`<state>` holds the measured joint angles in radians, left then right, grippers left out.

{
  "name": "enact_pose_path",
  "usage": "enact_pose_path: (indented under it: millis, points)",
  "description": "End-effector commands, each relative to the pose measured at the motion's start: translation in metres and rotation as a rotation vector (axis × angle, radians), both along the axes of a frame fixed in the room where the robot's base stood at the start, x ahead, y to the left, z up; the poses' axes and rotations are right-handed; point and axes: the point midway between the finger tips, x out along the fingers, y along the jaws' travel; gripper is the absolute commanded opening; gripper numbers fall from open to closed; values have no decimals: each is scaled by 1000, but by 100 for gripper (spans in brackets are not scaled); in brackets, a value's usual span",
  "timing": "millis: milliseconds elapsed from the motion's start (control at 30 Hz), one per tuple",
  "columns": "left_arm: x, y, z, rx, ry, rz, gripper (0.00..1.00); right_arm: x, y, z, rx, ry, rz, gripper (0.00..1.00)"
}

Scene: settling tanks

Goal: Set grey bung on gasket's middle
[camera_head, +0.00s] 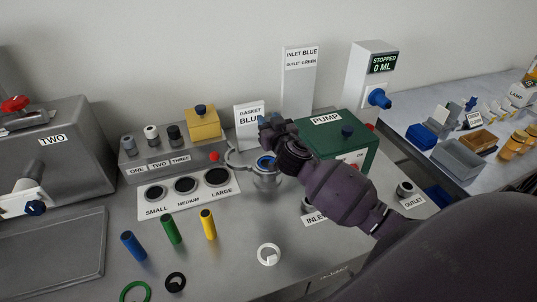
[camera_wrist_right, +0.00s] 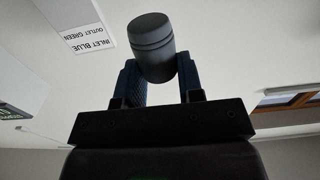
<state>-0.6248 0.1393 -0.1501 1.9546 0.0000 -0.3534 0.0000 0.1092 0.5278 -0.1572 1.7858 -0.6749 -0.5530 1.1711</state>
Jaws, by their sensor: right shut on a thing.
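My right gripper (camera_head: 268,120) is shut on a dark grey bung (camera_wrist_right: 151,47), a short cylinder with grooves around it, held between the two blue-black fingers in the right wrist view. In the head view the bung is hard to make out behind the fingers and wrist. A blue ring (camera_head: 265,162), which looks like the gasket, lies on top of a metal fitting (camera_head: 266,181) below the gripper. The gripper is above the ring, apart from it. My left gripper is not in view.
A rack labelled one, two, three (camera_head: 160,165) holds several stoppers at the left. A green pump box (camera_head: 335,140) stands close on the right. A gasket sign (camera_head: 249,125) is behind the ring. Coloured cylinders (camera_head: 171,230) and a white ring (camera_head: 269,254) are in front.

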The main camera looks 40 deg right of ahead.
Motion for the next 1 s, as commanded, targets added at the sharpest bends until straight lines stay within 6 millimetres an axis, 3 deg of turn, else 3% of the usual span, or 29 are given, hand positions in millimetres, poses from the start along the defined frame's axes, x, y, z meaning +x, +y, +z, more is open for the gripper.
enact_pose_path:
  millis: [100,333,667,1000]
  points:
    - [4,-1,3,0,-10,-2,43,0,0,-27,1,3,-2,10]
    - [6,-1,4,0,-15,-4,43,-1,1,-68,1,4,1,10]
    - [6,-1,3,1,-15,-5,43,0,1,-88,1,0,0,10]
    - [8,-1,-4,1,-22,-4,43,0,1,-121,-1,0,2,10]
